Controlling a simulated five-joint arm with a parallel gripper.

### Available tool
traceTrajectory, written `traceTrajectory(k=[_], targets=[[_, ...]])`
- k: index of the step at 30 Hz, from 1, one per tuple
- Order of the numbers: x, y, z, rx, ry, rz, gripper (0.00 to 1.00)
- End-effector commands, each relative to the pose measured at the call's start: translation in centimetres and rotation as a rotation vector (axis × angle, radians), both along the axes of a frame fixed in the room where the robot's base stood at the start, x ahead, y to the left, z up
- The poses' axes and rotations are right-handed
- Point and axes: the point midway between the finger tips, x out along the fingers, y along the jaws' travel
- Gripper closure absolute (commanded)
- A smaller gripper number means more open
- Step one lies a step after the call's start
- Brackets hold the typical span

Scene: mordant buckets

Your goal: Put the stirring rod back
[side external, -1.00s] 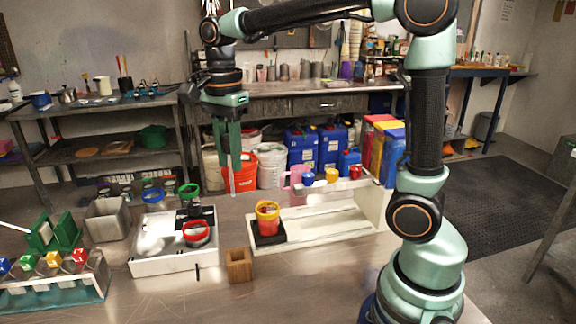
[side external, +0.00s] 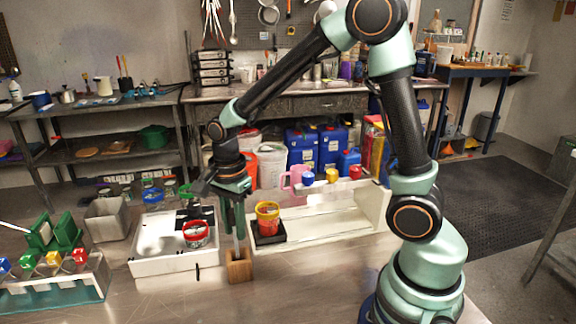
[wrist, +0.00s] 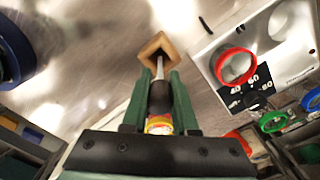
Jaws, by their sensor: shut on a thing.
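My gripper (side external: 234,231) is shut on the stirring rod (side external: 236,245) and points down. In the wrist view the rod's dark grip (wrist: 160,98) is between the two green fingers and its thin pale shaft (wrist: 160,68) runs to the square opening of the wooden holder (wrist: 153,45). In the side view the holder (side external: 239,269) stands on the bench right below my gripper, with the fingertips a little above its rim. The rod looks near upright, its lower end at or within the opening. How deep it sits is hidden.
A red and yellow bucket (side external: 267,217) stands on a black pad just right of my gripper. A white hotplate unit (side external: 160,262) with a red ring (side external: 195,234) is to the left. A white tray (side external: 325,230) lies behind right. The bench front is clear.

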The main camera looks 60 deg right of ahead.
Motion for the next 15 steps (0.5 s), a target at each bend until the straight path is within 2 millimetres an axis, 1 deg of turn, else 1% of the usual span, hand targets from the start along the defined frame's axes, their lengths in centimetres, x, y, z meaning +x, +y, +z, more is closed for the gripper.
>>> traceTrajectory(k=[3,6,9,15], targets=[[-0.2,0.0,-2.0,0.000,0.007,0.000,1.00],[-0.1,0.0,-3.2,0.000,0.006,0.000,1.00],[-0.1,0.0,-3.7,0.000,0.003,0.000,1.00],[-0.1,0.0,-3.7,0.000,0.001,0.000,1.00]])
